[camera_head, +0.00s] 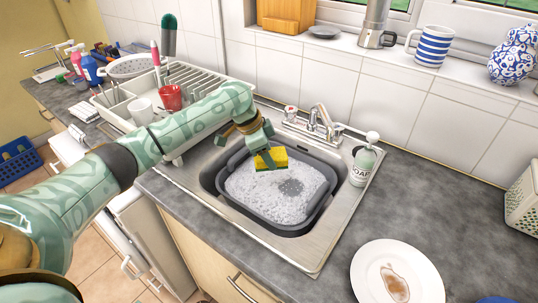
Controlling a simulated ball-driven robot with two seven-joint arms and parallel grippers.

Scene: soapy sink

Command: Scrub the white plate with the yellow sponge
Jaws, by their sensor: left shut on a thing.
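My left gripper (268,158) is shut on the yellow sponge (277,158), which has a dark green side. It holds the sponge over the back left part of a grey basin (317,222) full of white suds in the sink. I cannot tell whether the sponge touches the suds. The white plate (369,274) lies on the counter at the lower right, with a brown stain (395,283) on it. The plate is well apart from the sponge. My right gripper is not in view.
A soap bottle (362,165) stands at the sink's right rim, and a tap (320,120) is behind the basin. A dish rack (205,84) with a red cup (170,97) is at the left. The counter (420,205) between sink and plate is clear.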

